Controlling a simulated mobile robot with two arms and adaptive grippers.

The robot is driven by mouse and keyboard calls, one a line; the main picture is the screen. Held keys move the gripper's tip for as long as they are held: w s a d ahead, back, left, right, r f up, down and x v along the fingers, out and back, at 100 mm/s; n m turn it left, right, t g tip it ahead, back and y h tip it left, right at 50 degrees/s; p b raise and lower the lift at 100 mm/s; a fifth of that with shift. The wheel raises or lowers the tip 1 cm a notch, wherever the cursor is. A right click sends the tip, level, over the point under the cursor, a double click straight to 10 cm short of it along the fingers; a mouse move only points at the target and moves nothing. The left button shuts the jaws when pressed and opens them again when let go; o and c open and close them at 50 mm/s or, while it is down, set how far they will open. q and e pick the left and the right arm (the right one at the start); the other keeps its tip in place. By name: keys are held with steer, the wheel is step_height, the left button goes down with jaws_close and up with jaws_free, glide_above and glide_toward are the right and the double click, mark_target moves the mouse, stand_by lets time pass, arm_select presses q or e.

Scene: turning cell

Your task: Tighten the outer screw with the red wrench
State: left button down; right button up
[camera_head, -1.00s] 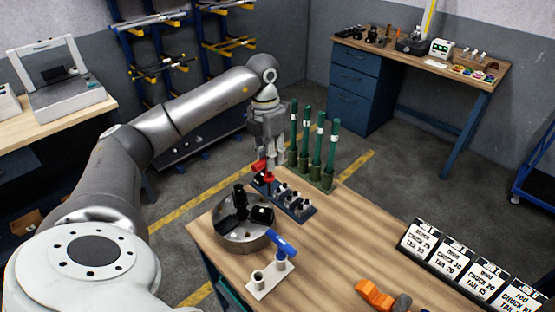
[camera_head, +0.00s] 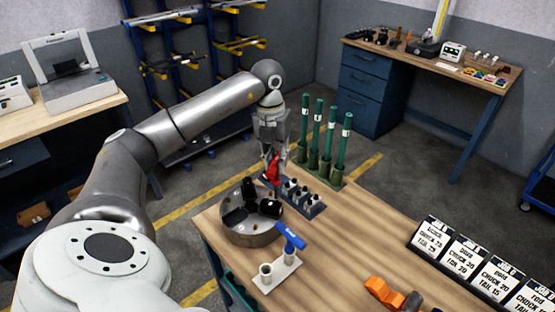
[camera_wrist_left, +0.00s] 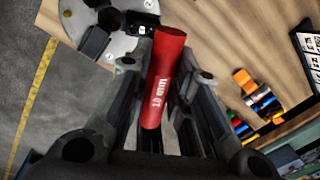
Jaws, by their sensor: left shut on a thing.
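My left gripper (camera_head: 272,160) is shut on the red wrench (camera_head: 272,168), near the back left of the table. In the left wrist view the red wrench (camera_wrist_left: 163,75) is a thick red cylinder marked "10 mm" between the fingers. A round metal chuck (camera_head: 248,232) with black jaws sits on the table in front of the gripper. The chuck (camera_wrist_left: 122,43) also shows at the upper left of the wrist view, apart from the wrench. I cannot make out the outer screw. My right gripper is not in view.
A blue-handled tool (camera_head: 289,238) stands in a white holder (camera_head: 276,275) near the chuck. A dark rack (camera_head: 308,207) with several small pieces and several green rods (camera_head: 327,146) stand by the gripper. Job cards (camera_head: 463,256) line the right. The table's middle is clear.

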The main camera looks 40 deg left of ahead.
arm_select(q)
steer(key=shift+a+n, duration=0.1)
steer(key=shift+n, duration=1.1)
steer(key=shift+f+n, duration=0.1)
steer(key=shift+n, duration=0.5)
steer(key=shift+s+n+b, duration=0.15)
steer(key=shift+n+b, duration=0.15)
steer(key=shift+n, duration=1.3)
steer(key=n+p, duration=0.1)
steer(key=n, duration=0.2)
steer(key=shift+s+a+t+y, duration=0.1)
steer(key=shift+t+y, duration=0.2)
steer(key=n, duration=0.4)
steer(key=shift+s, duration=0.15)
steer(key=shift+f+b, duration=0.35)
steer(key=shift+f, duration=0.25)
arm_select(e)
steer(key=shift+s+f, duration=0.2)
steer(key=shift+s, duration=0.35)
arm_select(q)
steer(key=shift+f+b, duration=0.4)
steer(key=shift+f, duration=0.2)
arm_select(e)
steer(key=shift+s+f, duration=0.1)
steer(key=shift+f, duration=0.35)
